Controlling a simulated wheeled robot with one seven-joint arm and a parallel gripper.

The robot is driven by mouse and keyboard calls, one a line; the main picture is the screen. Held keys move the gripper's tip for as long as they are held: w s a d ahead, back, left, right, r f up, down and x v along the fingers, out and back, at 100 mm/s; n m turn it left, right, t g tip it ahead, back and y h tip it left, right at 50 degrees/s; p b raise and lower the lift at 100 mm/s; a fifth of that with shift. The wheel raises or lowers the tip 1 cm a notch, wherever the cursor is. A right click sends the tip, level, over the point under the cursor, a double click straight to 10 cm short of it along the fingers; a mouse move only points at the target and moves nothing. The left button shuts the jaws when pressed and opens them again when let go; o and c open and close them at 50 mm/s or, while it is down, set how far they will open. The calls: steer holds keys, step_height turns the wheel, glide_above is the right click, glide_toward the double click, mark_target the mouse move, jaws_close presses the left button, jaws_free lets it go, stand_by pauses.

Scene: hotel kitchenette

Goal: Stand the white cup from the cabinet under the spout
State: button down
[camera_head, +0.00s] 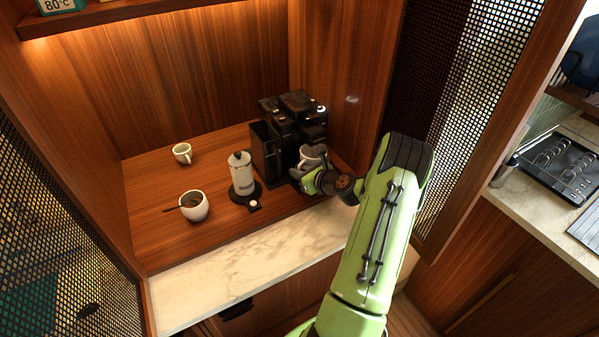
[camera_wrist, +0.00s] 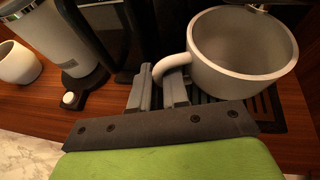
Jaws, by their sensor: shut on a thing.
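A white cup (camera_head: 310,156) is at the front of the black coffee machine (camera_head: 292,106). In the wrist view the white cup (camera_wrist: 242,58) is upright and empty, over the machine's slotted drip tray (camera_wrist: 266,108), with its handle toward my gripper. A metal spout (camera_wrist: 258,7) shows at the top edge, above the cup's far rim. My gripper (camera_wrist: 160,90) is shut on the cup's handle. In the head view my gripper (camera_head: 311,178) is at the machine's front and partly covers the cup. I cannot tell whether the cup's base touches the tray.
A white and steel canister (camera_head: 242,175) stands on a dark base left of the machine. A white bowl (camera_head: 194,206) with a spoon and another white cup (camera_head: 182,153) stand farther left. The marble front edge (camera_head: 255,262) is clear. A mesh door (camera_head: 480,90) stands right of my arm.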

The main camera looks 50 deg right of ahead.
steer(key=shift+s, duration=0.15)
steer(key=c, duration=1.1)
jaws_free()
steer(key=shift+f, duration=0.1)
